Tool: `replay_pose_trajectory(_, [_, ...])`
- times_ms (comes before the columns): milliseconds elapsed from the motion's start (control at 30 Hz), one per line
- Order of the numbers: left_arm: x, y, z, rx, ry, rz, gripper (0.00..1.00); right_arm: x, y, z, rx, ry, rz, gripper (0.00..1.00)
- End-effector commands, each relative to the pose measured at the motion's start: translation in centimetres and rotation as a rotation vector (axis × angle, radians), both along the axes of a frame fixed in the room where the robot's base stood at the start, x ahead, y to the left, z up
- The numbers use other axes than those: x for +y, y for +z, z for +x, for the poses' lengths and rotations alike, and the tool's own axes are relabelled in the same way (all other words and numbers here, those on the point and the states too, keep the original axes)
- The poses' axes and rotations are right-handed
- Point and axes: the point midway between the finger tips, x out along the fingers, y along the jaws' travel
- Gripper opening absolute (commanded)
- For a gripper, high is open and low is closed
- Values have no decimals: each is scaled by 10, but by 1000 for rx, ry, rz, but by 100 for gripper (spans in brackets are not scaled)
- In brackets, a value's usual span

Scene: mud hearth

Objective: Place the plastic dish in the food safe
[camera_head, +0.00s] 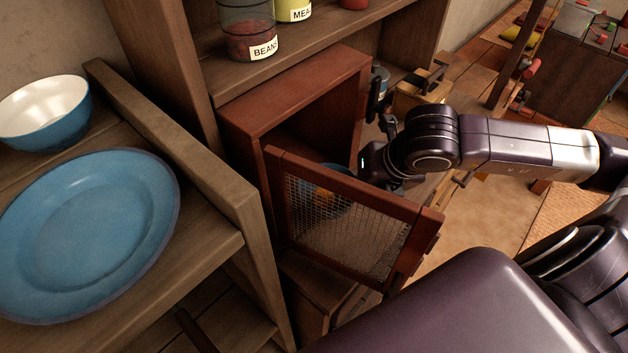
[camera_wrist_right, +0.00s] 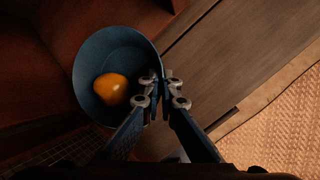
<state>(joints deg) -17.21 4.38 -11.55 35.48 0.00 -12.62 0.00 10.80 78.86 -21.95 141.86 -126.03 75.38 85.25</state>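The food safe (camera_head: 295,97) is a red-brown wooden box with its mesh door (camera_head: 350,235) standing open toward me. The plastic dish is a blue bowl with an orange, rounded food item in it. It shows through and above the door mesh (camera_head: 335,206), at the safe's opening; how far inside it is I cannot tell. In the right wrist view the dish (camera_wrist_right: 98,58) is upright, and my right gripper (camera_wrist_right: 158,93) is closed on its rim. In the head view the door hides the right fingers. My left gripper is not in view.
A blue plate (camera_head: 85,230) and a blue-white bowl (camera_head: 45,112) stand on the wooden shelf at left. Jars, one labelled BEANS (camera_head: 248,30), stand on the shelf above the safe. The open door lies close to my right wrist. Floor matting shows at right.

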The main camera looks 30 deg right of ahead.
Motion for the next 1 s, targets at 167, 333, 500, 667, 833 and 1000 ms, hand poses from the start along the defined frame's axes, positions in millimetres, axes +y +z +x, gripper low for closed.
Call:
replay_pose_trajectory(167, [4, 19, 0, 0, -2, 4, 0, 10, 6, 24, 0, -3, 8, 0])
replay_pose_trajectory(333, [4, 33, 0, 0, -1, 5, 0, 22, 7, 56, 0, -2, 7, 0])
replay_pose_trajectory(500, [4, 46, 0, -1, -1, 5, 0, 33, 6, 91, 1, -3, 3, 0])
replay_pose_trajectory(667, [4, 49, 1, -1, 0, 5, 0, 38, 3, 107, 4, -2, 1, 0])
replay_pose_trajectory(833, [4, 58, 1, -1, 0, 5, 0, 38, -12, 108, 9, -3, -2, 0])
replay_pose_trajectory(1000, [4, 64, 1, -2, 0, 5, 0, 38, -32, 109, 6, -3, -1, 0])
